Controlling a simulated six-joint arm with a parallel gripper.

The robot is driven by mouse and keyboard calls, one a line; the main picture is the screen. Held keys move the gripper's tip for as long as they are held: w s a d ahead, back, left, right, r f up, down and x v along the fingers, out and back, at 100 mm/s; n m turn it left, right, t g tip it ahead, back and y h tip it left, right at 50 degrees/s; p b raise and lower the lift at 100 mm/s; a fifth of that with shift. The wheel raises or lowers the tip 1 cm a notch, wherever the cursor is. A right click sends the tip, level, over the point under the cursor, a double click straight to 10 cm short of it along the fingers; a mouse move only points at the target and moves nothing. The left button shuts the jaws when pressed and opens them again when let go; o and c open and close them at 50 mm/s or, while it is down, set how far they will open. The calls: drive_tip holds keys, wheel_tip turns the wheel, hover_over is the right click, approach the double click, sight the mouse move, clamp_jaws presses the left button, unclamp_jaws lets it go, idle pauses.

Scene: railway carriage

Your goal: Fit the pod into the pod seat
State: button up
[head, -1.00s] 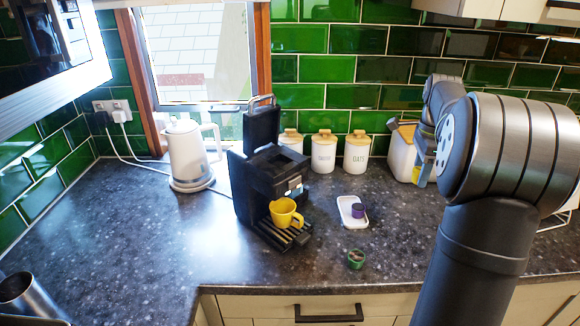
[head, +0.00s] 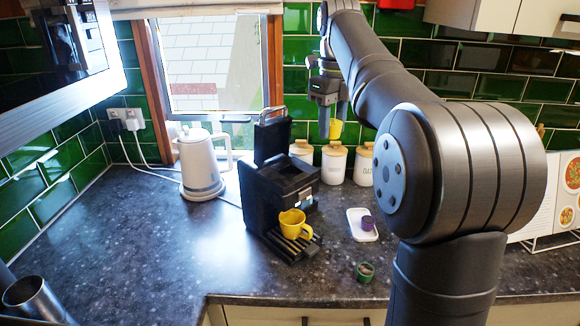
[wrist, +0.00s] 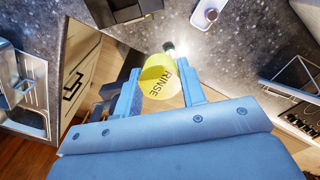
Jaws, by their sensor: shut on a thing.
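My gripper (head: 333,116) is shut on a yellow pod (head: 336,129), held in the air to the right of and higher than the coffee machine. In the wrist view the pod (wrist: 158,80) sits between the two fingers and its face reads "RINSE". The black coffee machine (head: 262,195) stands on the counter with its lid (head: 272,137) raised. The pod seat appears to be in its top, below the lid, but its inside is not clear to see. A yellow mug (head: 292,222) stands on the machine's drip grate.
A white tray (head: 358,233) carries a purple pod (head: 367,223). A small green container (head: 365,271) stands near the front edge. Lidded canisters (head: 334,163) line the back wall. A white kettle (head: 198,165) stands left of the machine.

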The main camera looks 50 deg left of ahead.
drive_tip(key=s+a+f, duration=0.1)
drive_tip(key=a+f, duration=0.1)
drive_tip(key=a, duration=0.1)
drive_tip(key=s+a+f, duration=0.3)
drive_tip(key=a+f, duration=0.1)
drive_tip(key=a, duration=0.1)
drive_tip(key=shift+s+a+f, duration=0.15)
drive_tip(key=shift+s+a, duration=0.05)
drive_tip(key=shift+a, duration=0.1)
drive_tip(key=shift+f, duration=1.8)
drive_tip(key=shift+f, duration=0.65)
drive_tip(key=o, duration=1)
drive_tip(key=shift+f, duration=0.1)
drive_tip(key=shift+d+f, duration=0.1)
